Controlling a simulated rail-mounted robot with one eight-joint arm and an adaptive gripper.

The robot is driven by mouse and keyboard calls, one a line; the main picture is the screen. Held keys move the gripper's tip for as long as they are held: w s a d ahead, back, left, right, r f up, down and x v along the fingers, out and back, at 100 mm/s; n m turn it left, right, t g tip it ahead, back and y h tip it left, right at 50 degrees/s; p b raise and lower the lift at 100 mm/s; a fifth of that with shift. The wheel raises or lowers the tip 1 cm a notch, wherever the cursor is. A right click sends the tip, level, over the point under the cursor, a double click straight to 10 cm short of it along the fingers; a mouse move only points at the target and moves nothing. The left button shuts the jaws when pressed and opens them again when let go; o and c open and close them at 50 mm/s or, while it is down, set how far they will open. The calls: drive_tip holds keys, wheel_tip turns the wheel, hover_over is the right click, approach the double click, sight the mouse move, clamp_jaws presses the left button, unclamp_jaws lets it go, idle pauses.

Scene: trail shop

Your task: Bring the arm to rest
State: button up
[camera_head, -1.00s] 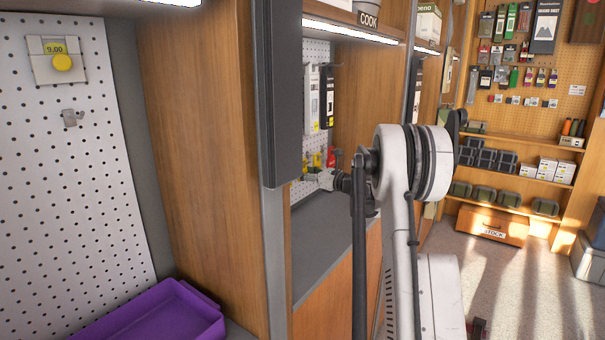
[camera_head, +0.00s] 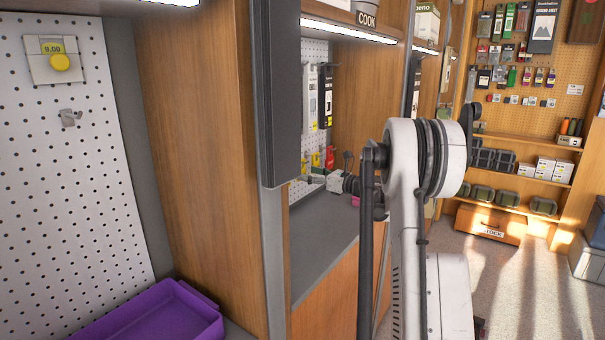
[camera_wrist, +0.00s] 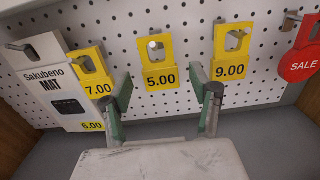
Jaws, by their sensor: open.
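My gripper (camera_wrist: 163,88) shows in the wrist view with its two fingers spread apart and nothing between them. It is in front of a white pegboard (camera_wrist: 195,20) with yellow price tags on hooks. The 5.00 tag (camera_wrist: 158,62) appears behind the gap between the fingers. The 9.00 tag (camera_wrist: 231,55) is behind and right of the right finger. In the head view my arm (camera_head: 405,190) stands in front of the middle bay, and its far end reaches into that bay. The fingers cannot be made out there.
A white Sakubeno mat pack (camera_wrist: 55,85) hangs left, a red SALE tag (camera_wrist: 301,62) right. A grey shelf (camera_head: 322,240) lies below the pegboard. A wooden divider (camera_head: 205,150) and dark post (camera_head: 277,95) stand left of my arm. A purple tray (camera_head: 155,315) lies lower left.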

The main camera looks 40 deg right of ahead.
drive_tip(key=v, duration=0.8)
